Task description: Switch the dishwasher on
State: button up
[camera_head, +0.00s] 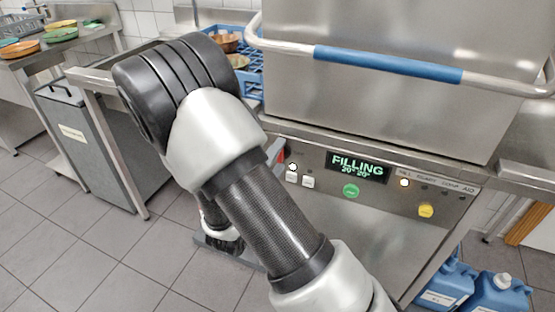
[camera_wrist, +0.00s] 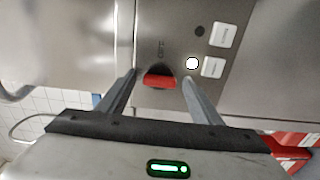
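The dishwasher (camera_head: 340,240) is a steel hood machine with its hood down. Its control panel (camera_head: 325,163) has a lit display (camera_head: 357,167) reading "FILLING" with two temperatures. A red rotary switch (camera_wrist: 160,81) shows in the wrist view, with small lettering above it. My gripper (camera_wrist: 158,76) is open, with one finger on each side of the red switch. I cannot tell whether the fingers touch it. A white lamp (camera_wrist: 192,63) glows to the right of the switch. In the head view my arm hides most of the gripper and the switch.
White buttons (camera_head: 308,182), a green button (camera_head: 351,190) and a yellow button (camera_head: 426,210) sit on the panel. A blue-gripped hood handle (camera_head: 388,64) juts out above. Blue canisters (camera_head: 497,291) stand at lower right. Tiled floor (camera_head: 75,245) is clear at left.

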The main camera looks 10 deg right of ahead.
jog(key=p+v, duration=0.2)
jog(key=v, duration=1.5)
jog(key=shift+s, duration=0.15)
jog(key=shift+r, duration=0.1)
